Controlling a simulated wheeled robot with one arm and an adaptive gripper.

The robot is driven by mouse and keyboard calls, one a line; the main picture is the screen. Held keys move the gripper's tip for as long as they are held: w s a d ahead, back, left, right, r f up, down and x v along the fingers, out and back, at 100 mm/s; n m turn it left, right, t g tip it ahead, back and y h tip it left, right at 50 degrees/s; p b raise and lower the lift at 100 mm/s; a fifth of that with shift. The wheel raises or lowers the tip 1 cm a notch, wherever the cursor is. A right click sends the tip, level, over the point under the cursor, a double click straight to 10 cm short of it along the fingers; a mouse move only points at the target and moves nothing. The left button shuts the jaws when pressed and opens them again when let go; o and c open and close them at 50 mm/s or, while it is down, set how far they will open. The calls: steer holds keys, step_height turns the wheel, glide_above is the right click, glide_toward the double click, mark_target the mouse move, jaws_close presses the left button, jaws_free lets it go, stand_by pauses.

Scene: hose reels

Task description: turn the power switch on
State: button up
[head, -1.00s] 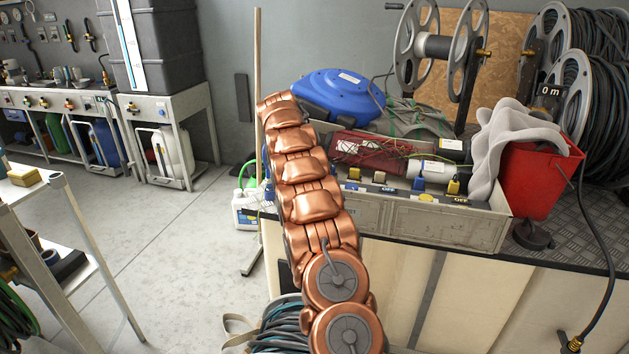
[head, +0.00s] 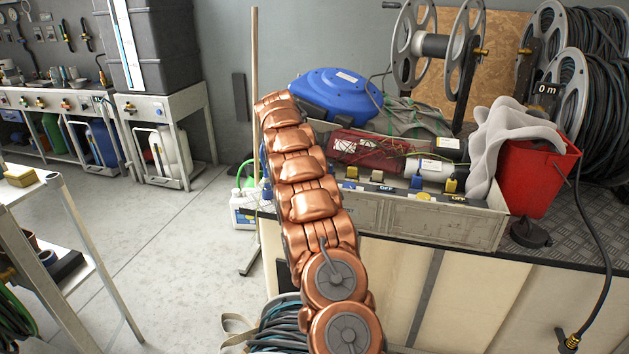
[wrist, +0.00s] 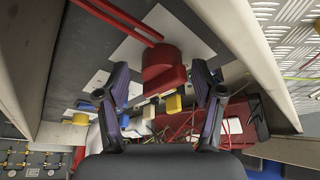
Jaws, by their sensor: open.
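A row of switches with OFF labels runs along the top of a grey box (head: 430,222). In the head view I see a blue switch (head: 417,182), a yellow one (head: 450,186) and a beige one (head: 377,175). In the wrist view, a red block (wrist: 163,72) with two red bars lies between the fingers of my gripper (wrist: 160,82). The fingers are spread, and I cannot tell whether they touch it. A yellow piece (wrist: 174,103) and a blue one (wrist: 125,121) lie below. No label reads as power. My arm hides the gripper in the head view.
The grey box also holds a red case (head: 370,150) with loose wires and a white cylinder (head: 432,170). A blue hose reel (head: 337,92) stands behind. A red bucket (head: 537,180) with a grey cloth stands at right. A wooden pole (head: 255,60) stands left of my arm.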

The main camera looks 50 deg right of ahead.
steer(key=shift+r, duration=0.1)
steer(key=v, duration=0.6)
steer(key=shift+w, duration=0.1)
steer(key=shift+a+r, duration=0.3)
steer(key=shift+r, duration=0.25)
steer(key=shift+a, duration=0.15)
steer(key=s+a+r+n+y, duration=0.1)
steer(key=s+a+n, duration=0.25)
steer(key=a, duration=0.45)
steer(key=s+a+r+n, duration=0.1)
steer(key=s+a+n, duration=0.25)
steer(key=a, duration=0.45)
steer(key=s+a+r+n+y, duration=0.15)
steer(key=a+n, duration=0.25)
steer(key=a, duration=0.4)
steer(key=s+a+f+n+y, duration=0.1)
steer(key=s+a+f+n, duration=0.3)
steer(key=s+a, duration=0.45)
steer(key=s+a+f+n+g, duration=0.1)
steer(key=s+a+f+n, duration=0.3)
steer(key=s, duration=0.8)
steer(key=s+a+f+n+y, duration=0.1)
steer(key=s+a+f+n, duration=0.2)
steer(key=s+a, duration=0.6)
step_height(320, 180, up, 21)
steer(key=s+p, duration=0.1)
steer(key=p, duration=1.8)
steer(key=shift+d+t, duration=0.25)
steer(key=shift+t, duration=0.05)
